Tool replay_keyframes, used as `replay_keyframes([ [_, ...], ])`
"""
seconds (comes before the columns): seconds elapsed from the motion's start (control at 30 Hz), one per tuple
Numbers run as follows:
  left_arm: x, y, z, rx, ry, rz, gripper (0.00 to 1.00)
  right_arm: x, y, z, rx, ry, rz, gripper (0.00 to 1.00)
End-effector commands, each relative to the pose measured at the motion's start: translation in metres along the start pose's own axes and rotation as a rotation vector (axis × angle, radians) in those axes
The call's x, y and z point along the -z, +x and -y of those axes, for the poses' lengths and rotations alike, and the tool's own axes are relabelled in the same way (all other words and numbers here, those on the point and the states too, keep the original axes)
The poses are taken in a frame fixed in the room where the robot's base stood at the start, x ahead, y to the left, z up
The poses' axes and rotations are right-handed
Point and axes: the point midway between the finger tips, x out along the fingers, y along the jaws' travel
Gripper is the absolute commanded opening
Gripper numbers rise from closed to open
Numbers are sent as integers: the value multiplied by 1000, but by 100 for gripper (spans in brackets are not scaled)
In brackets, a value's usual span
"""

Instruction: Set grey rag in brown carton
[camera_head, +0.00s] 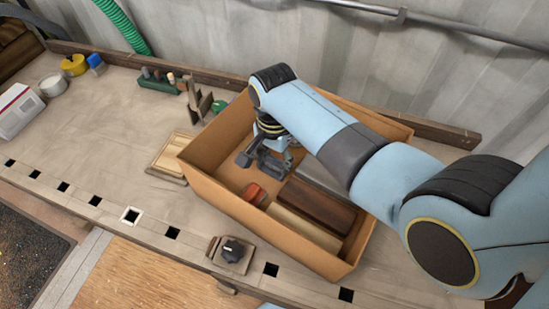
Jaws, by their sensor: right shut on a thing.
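The brown carton (225,199) stands open on the workbench, right of the middle. My right arm reaches over its right side, and my right gripper (262,163) points down inside it, near the back left part. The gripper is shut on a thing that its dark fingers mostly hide. This looks like the grey rag, but its outline is hard to tell from the fingers. No other grey rag shows on the bench. My left gripper is out of view.
In the carton lie a red item (253,193), a dark brown block (318,204) and a pale strip (304,228). A wooden board (172,154) lies left of it. A black knob (233,250) sits in front. The bench's left middle is clear.

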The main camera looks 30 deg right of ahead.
Motion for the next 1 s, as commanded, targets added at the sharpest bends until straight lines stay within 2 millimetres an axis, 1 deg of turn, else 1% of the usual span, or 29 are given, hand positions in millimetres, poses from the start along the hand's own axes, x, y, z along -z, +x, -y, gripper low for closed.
replay_keyframes([
  [0.03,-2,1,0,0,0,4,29,0,2,0,-1,0,0,46],
  [0.1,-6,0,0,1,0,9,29,0,1,0,0,0,0,55],
  [0.3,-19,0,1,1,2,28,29,0,1,0,0,0,0,55],
  [0.37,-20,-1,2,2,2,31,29,0,0,0,0,0,0,55],
  [0.47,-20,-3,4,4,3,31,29,0,-6,0,2,0,-1,55],
  [0.57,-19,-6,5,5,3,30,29,1,-22,1,4,0,-2,55],
  [0.8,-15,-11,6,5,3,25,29,0,-76,1,5,1,-1,55],
  [0.9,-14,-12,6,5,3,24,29,0,-96,1,3,1,-1,55],
  [1.0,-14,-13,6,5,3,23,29,0,-110,1,2,0,-1,55],
])
